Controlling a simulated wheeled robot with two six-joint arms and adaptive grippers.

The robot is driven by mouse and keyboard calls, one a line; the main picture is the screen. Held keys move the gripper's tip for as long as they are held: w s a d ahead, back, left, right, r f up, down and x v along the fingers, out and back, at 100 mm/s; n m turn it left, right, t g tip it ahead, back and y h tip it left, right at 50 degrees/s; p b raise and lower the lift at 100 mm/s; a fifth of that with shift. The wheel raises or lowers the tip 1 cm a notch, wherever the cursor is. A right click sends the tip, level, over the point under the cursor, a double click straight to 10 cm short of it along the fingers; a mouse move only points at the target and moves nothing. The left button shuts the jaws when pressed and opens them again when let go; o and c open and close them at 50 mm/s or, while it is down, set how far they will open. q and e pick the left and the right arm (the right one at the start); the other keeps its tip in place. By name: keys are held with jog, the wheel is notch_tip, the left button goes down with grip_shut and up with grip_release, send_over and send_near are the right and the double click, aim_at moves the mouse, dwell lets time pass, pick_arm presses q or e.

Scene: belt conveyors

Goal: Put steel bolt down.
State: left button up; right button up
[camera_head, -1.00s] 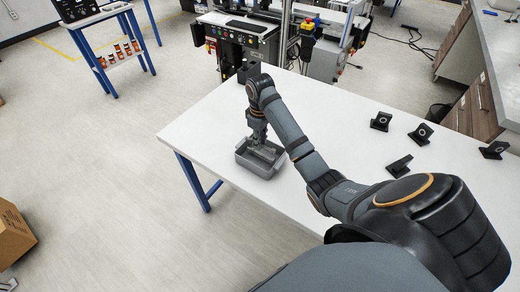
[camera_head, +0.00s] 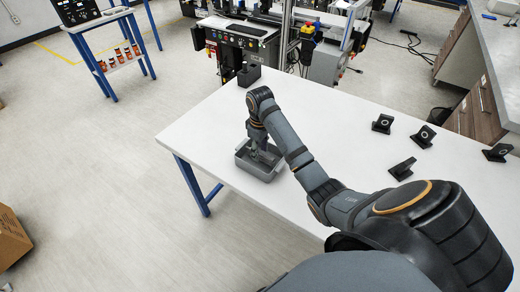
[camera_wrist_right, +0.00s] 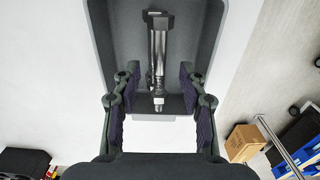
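The steel bolt (camera_wrist_right: 158,45) lies in a grey tray, its hex head pointing away from my wrist in the right wrist view. The tray's wall (camera_wrist_right: 101,35) frames it there. In the head view the tray (camera_head: 262,174) stands near the left edge of the white table. My right gripper (camera_head: 258,146) reaches down into the tray from above. In the right wrist view its fingers (camera_wrist_right: 159,78) are open, one on each side of the bolt's threaded end, with a gap on both sides. My left gripper is not in view.
Several black brackets (camera_head: 382,123) stand on the right of the white table (camera_head: 330,115). A dark block (camera_head: 248,75) is at its far corner. The table between is clear. A cardboard box (camera_head: 12,238) is on the floor at left.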

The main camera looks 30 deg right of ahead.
aim_at(260, 153)
jog(key=shift+r, duration=0.2)
notch_tip(260, 153, up, 13)
jog(key=p, duration=1.1)
jog(key=shift+f, duration=0.2)
